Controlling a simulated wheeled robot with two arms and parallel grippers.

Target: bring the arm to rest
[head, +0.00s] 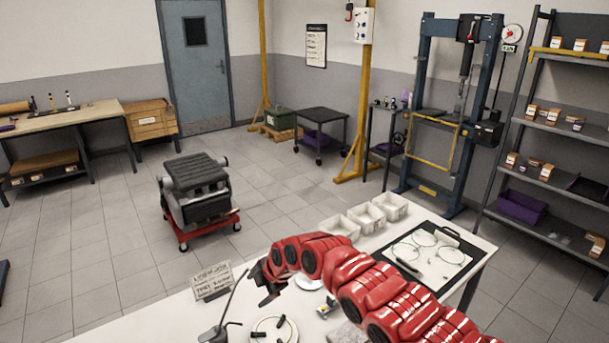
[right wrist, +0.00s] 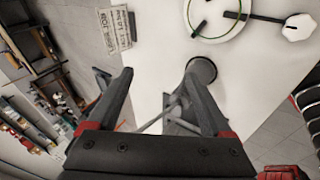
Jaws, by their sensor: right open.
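My right arm (head: 350,275) is red and reaches in from the lower right of the head view, over the white table. Its black gripper (head: 268,286) hangs above the table's far-left part. In the right wrist view my right gripper (right wrist: 150,95) has its two dark fingers spread apart with nothing held between them. A grey lamp-like stand (right wrist: 178,108) with a round base shows beyond and between the fingers, and I cannot tell how near it is. My left gripper is not in view.
A job card (head: 212,282) stands on the table (head: 150,318) left of the gripper. A round white dish (head: 273,331) lies just below it. White bins (head: 365,217) and a black tray with rings (head: 462,268) stand behind the arm. An engine on a red stand (head: 207,239) is on the open floor.

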